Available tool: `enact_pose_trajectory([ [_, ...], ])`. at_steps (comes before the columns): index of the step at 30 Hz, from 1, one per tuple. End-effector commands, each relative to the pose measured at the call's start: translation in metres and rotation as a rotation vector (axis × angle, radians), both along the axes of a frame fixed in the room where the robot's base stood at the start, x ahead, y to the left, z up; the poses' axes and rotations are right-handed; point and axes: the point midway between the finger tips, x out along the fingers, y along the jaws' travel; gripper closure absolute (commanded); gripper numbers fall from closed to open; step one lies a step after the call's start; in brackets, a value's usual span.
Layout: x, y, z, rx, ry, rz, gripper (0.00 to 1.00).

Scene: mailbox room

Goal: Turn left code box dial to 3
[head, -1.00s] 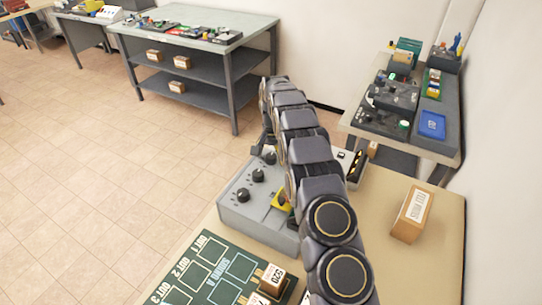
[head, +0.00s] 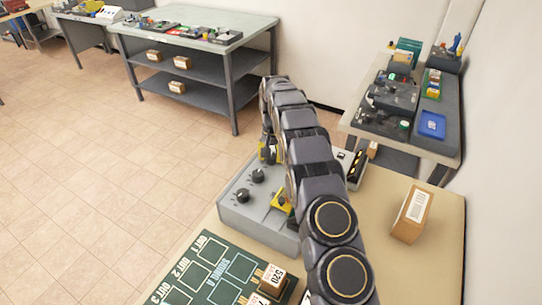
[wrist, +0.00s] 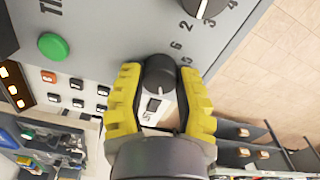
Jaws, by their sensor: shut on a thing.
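The grey code box (head: 262,222) stands on the near table with a row of black dials on its left side. Two dials show clearly in the head view, the near dial (head: 242,196) and the middle dial (head: 258,176). My gripper (head: 267,152) is down at the far dial of the row, partly hidden by my arm. In the wrist view, my gripper (wrist: 158,70) is shut with its yellow fingers on either side of a black dial (wrist: 158,76). Another dial (wrist: 203,5) with printed numbers is at the top. The held dial's setting is not clear.
A green button (wrist: 54,46) and small square buttons (wrist: 78,83) are on the panel nearby. A green board (head: 215,262) lies in front of the box, and a cardboard box (head: 412,215) stands at right. Open floor lies at left.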

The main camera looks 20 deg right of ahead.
Motion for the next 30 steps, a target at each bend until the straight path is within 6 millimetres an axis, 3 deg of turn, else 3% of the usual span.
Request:
enact_pose_trajectory([
  [15,-0.0003,-0.0004,-0.0023,0.001,0.002,0.353,1.0],
  [30,-0.0004,-0.0006,-0.0026,0.001,0.002,0.437,1.0],
])
